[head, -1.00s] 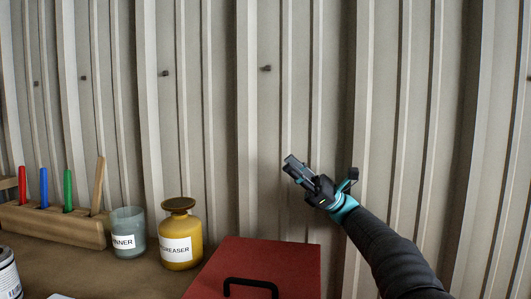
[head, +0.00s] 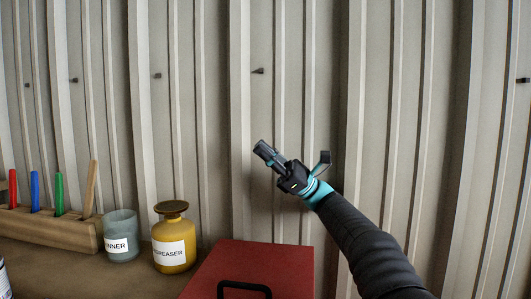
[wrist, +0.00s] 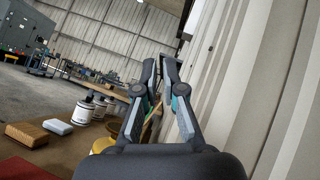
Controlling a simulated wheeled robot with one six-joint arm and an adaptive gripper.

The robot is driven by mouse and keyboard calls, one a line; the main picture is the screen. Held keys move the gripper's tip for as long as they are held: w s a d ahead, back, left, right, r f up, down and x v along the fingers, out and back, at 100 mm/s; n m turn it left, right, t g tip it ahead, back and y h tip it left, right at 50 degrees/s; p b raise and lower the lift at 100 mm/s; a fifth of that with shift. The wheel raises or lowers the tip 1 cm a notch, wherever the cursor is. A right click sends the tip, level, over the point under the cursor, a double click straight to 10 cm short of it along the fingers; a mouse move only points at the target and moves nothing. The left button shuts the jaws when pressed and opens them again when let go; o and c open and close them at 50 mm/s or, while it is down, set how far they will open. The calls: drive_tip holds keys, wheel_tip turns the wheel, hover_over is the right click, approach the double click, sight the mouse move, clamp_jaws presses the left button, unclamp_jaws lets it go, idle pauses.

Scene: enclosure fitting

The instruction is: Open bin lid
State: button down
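The red bin (head: 262,262) stands at the bottom centre of the head view, its lid down with a black bar handle (head: 244,287) on top. The bottom edge of the picture cuts it off. My gripper (head: 261,146) is above and slightly behind the lid, near the ribbed wall, clear of the handle and holding nothing that I can see. In the wrist view its two fingers (wrist: 159,70) point ahead along the wall and come close together at the tips. I cannot tell whether they touch.
A yellow degreaser jar (head: 174,250) and a grey thinner jar (head: 121,245) stand left of the bin. A wooden rack (head: 50,233) with coloured sticks is further left. The ribbed metal wall (head: 195,110) rises close behind the bench. The space above the lid is clear.

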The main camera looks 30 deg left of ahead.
drive_tip(key=c, duration=1.5)
unclamp_jaws()
drive_tip(key=shift+v, duration=3.8)
drive_tip(key=shift+c, duration=0.2)
